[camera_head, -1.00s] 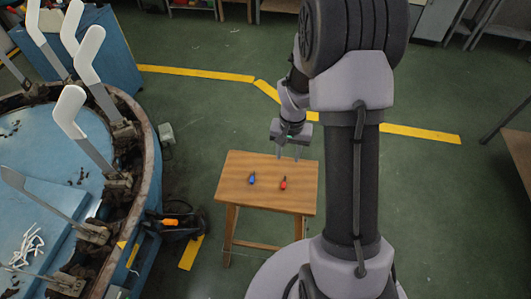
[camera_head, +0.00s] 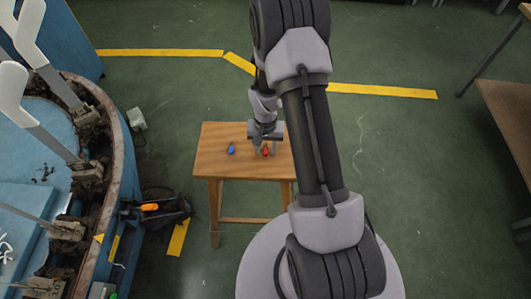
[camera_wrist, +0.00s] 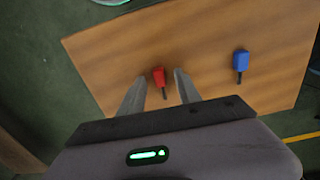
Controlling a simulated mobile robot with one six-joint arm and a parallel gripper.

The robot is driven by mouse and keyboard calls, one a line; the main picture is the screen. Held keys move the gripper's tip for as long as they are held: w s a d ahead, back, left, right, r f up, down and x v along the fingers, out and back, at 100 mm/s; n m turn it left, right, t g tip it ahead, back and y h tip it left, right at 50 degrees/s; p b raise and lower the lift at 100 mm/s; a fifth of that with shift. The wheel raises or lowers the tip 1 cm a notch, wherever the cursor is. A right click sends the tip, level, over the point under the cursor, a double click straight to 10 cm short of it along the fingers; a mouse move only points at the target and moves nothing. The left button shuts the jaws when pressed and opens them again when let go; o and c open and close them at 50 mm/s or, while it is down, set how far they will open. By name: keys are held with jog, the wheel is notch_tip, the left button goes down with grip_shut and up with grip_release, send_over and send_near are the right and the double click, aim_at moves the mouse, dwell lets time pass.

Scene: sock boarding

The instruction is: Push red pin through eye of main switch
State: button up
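The red pin (camera_head: 265,153) lies on the small wooden table (camera_head: 210,162). In the wrist view the red pin (camera_wrist: 159,76) has a red head and a short dark shank pointing toward my gripper. My gripper (camera_wrist: 160,74) is open, with one finger on each side of the pin and gaps showing. In the head view my gripper (camera_head: 264,146) is low over the table at the pin. A dark box with an orange handle (camera_head: 150,206), which looks like the main switch, is at the blue machine's side. Its eye is too small to make out.
A blue pin (camera_head: 231,148) lies left of the red one on the table; it also shows in the wrist view (camera_wrist: 240,61). The round blue machine (camera_head: 122,180) with upright white sock boards stands at left. Green floor lies open between it and the table.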

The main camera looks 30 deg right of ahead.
grip_shut()
jog(key=shift+r, duration=0.1)
